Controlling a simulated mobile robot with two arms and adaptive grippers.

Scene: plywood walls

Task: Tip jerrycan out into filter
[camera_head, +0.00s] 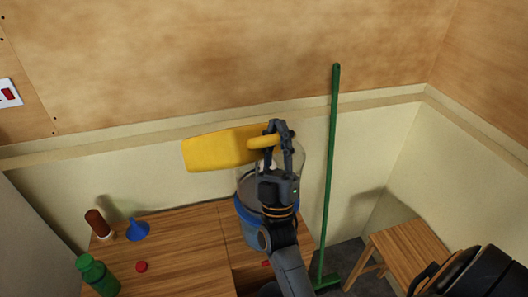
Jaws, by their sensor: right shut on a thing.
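A yellow jerrycan (220,149) is held up on its side above the table, its body pointing left. My right gripper (279,137) is shut on its handle. Below it on the table stands the filter (246,222), a clear vessel with a blue base. My gripper and arm hide much of it. I cannot tell whether anything is flowing from the jerrycan. My left gripper does not show.
The wooden table (190,260) holds a blue funnel (137,231), a brown bottle (98,223), a green bottle (96,274) and a red cap (141,266) at left. A green broom (331,170) leans on the wall. A wooden stool (408,250) stands at right.

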